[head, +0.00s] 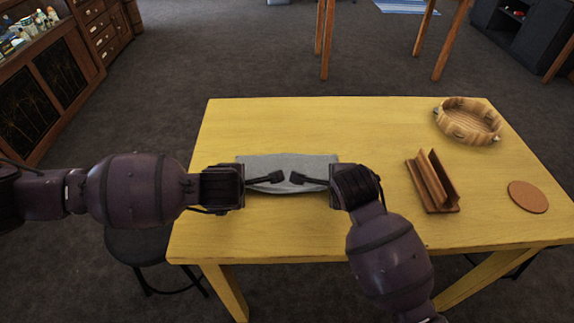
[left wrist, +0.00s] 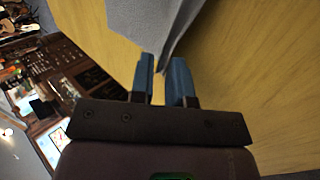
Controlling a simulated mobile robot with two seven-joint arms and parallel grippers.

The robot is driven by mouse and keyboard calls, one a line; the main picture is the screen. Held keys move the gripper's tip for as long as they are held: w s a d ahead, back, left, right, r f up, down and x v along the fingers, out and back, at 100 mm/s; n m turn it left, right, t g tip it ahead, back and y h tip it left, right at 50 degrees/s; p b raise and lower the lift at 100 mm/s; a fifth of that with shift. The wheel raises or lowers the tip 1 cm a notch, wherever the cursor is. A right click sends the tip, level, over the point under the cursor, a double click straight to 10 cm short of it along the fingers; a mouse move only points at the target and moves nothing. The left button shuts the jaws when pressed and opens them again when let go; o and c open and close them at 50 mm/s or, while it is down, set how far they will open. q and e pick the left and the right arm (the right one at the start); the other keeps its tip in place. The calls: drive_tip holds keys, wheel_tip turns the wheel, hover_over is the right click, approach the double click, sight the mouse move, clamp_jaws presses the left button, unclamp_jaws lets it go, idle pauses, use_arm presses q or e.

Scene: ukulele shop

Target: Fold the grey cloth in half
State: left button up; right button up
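The grey cloth (head: 287,160) lies near the middle of the yellow table (head: 370,125), its wide side running left to right. My left gripper (head: 281,178) reaches in from the left and my right gripper (head: 295,178) from the right. Their tips are close together over the cloth's near part. In the left wrist view, the cloth (left wrist: 150,20) narrows to a shaded fold that runs in between the blue-padded fingertips of my left gripper (left wrist: 161,75). The gap there is narrow. The right fingers look small and dark, and their grip on the cloth is unclear.
A wooden stand (head: 432,183) with upright slats is right of my right arm. A brown round coaster (head: 528,197) lies near the table's right edge. A round wooden tambourine (head: 468,121) is at the back right. The table behind the cloth is clear.

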use_arm(q)
drive_tip(key=o, duration=0.5)
use_arm(e)
drive_tip(key=o, duration=0.5)
use_arm(q)
drive_tip(key=shift+s+r, duration=0.1)
drive_tip(key=shift+r, duration=0.15)
use_arm(e)
drive_tip(key=shift+s+r, duration=0.1)
drive_tip(key=shift+r, duration=0.2)
use_arm(q)
drive_tip(key=v, duration=1)
drive_tip(key=shift+w+r, duration=0.3)
drive_tip(key=shift+r, duration=0.05)
use_arm(e)
drive_tip(key=v, duration=1)
drive_tip(key=shift+w+r, duration=0.3)
